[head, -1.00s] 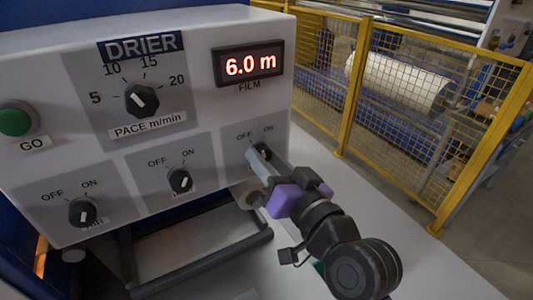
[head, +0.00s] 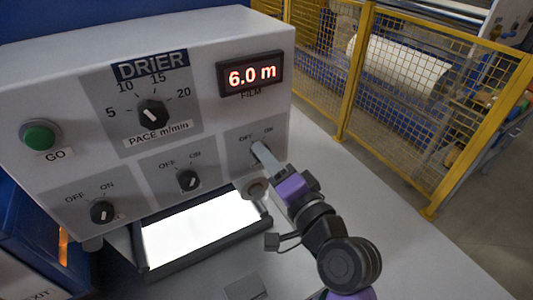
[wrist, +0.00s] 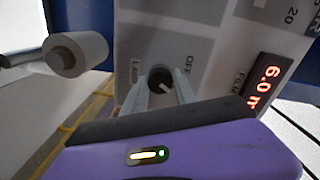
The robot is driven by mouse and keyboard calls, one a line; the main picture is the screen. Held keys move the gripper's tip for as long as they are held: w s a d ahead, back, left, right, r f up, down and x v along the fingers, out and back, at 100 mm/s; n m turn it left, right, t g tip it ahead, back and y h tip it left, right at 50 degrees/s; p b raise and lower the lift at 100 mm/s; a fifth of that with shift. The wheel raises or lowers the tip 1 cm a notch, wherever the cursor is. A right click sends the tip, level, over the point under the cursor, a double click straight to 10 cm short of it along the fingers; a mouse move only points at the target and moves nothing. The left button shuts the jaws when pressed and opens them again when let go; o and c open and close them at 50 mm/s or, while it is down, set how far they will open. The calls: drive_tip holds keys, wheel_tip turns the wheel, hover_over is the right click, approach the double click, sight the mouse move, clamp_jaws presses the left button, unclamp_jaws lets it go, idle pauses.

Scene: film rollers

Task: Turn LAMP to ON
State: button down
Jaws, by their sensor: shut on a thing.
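The lamp knob is a small black dial with a white mark on the right panel of the DRIER box, between OFF and ON marks. It shows in the wrist view (wrist: 159,78), with a label starting with "L" beside it. My gripper (head: 259,149) reaches it from the lower right. In the wrist view its two fingers (wrist: 160,92) are shut on either side of the knob. In the head view the fingers hide the knob. In the wrist view the ON mark is hidden. A light panel (head: 200,229) below the box glows bright white.
Two other OFF/ON knobs, middle (head: 187,180) and left (head: 102,212), sit on the box. Above are the pace dial (head: 152,113), green GO button (head: 39,135) and film display (head: 249,73). A pale roll (wrist: 76,54) is beside the box. A yellow fence (head: 350,75) stands right.

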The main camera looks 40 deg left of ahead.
idle(0.4)
drive_tip(key=c, duration=1)
unclamp_jaws()
drive_tip(key=b+v, duration=0.2)
drive_tip(key=v, duration=0.6)
drive_tip(key=shift+a, duration=0.1)
